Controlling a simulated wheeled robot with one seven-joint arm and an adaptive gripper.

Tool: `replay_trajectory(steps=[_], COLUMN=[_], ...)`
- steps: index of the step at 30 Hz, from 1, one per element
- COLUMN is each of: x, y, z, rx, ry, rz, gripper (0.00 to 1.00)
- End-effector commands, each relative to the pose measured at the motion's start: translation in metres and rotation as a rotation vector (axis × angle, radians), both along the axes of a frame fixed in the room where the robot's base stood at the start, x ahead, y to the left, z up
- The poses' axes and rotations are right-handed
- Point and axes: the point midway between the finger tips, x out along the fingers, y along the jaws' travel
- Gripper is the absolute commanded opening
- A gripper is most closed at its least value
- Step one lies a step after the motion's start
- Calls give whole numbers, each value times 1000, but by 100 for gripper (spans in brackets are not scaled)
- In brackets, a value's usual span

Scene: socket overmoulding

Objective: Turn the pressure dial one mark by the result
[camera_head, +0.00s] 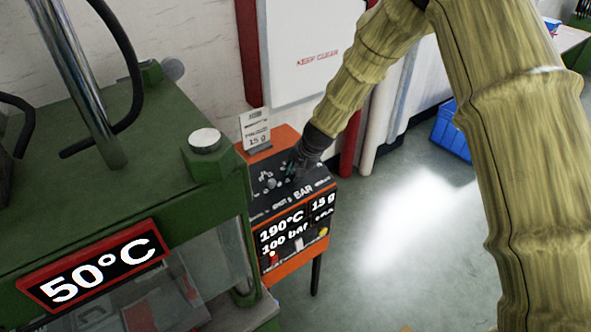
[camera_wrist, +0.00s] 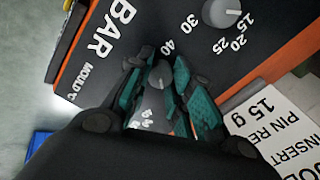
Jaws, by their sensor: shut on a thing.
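The control box has a dark sloped panel (camera_head: 265,190) with dials and a front display (camera_head: 285,240) reading 190°C, 100 bar and 15 g. In the wrist view, my gripper (camera_wrist: 160,88) has its teal-padded fingers on either side of a small grey dial (camera_wrist: 159,74), shut on it. The lettering BAR (camera_wrist: 112,28) is printed near this dial. The fingers hide part of its scale. In the head view, my gripper (camera_head: 300,165) reaches down to the panel, and its fingertips are hard to make out.
A second grey dial (camera_wrist: 221,12) sits close by, with 15, 20 and 25 beside it. A card (camera_head: 255,128) reading 15 g stands behind the panel. The green press (camera_head: 120,190) with a 50°C sign (camera_head: 95,268) is at left. Floor at right is clear near a blue crate (camera_head: 452,130).

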Motion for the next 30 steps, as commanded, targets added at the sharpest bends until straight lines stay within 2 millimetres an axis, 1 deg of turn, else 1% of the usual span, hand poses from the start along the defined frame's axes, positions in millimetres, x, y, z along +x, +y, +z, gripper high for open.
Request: replay_trajectory(steps=[16, 17, 18, 20, 21, 30], x=[0, 0, 0, 0, 0, 0], y=[0, 0, 0, 0, 0, 0], z=[0, 0, 0, 0, 0, 1], rx=[10, 10, 10, 10, 10, 10], ry=[6, 6, 6, 6, 7, 7], rz=[-27, -27, -27, -26, -25, -25], gripper=[0, 25, 33, 44, 45, 45])
